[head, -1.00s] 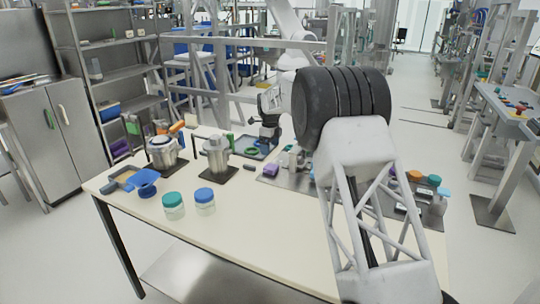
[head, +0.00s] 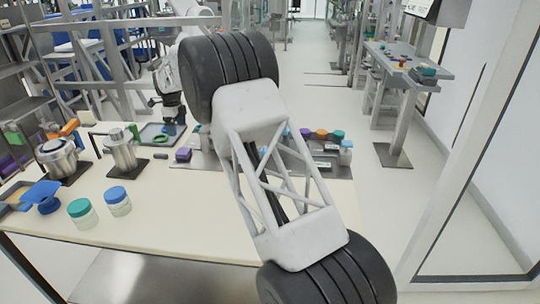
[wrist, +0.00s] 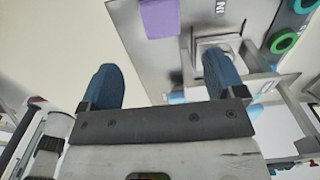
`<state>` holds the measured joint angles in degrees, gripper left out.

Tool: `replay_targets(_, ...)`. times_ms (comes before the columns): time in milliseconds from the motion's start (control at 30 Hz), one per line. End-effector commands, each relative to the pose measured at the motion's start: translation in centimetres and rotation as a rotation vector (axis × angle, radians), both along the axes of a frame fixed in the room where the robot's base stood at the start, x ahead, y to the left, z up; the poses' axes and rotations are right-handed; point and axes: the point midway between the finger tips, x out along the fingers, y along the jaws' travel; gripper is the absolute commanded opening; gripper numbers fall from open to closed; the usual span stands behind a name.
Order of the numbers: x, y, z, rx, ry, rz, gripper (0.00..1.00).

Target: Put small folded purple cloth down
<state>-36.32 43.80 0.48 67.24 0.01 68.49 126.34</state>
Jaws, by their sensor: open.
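The small folded purple cloth (head: 183,154) lies near the left end of a grey metal plate on the table. In the wrist view the purple cloth (wrist: 160,18) shows at the top, partly cut by the frame edge, on the grey plate (wrist: 150,55). My gripper (wrist: 162,72) has its two blue fingers wide apart. Nothing is between them, and the cloth lies beyond the fingertips, apart from them.
A jar with a teal lid (head: 82,212) and a jar with a blue lid (head: 118,200) stand on the cream table (head: 150,230). Metal pots (head: 122,150) stand behind them. A grey tray (head: 160,135) and several small coloured-lid containers (head: 322,134) are nearby. The front middle is clear.

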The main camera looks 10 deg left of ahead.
Motion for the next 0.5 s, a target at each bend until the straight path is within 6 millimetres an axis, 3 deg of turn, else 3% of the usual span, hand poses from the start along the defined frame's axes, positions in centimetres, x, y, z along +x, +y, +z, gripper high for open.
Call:
replay_targets(267, 0.0, -0.3, 0.2, 0.001, -0.001, 0.004, 0.88)
replay_targets(500, -0.2, -3.2, 2.4, 0.005, -0.008, 0.047, 0.88)
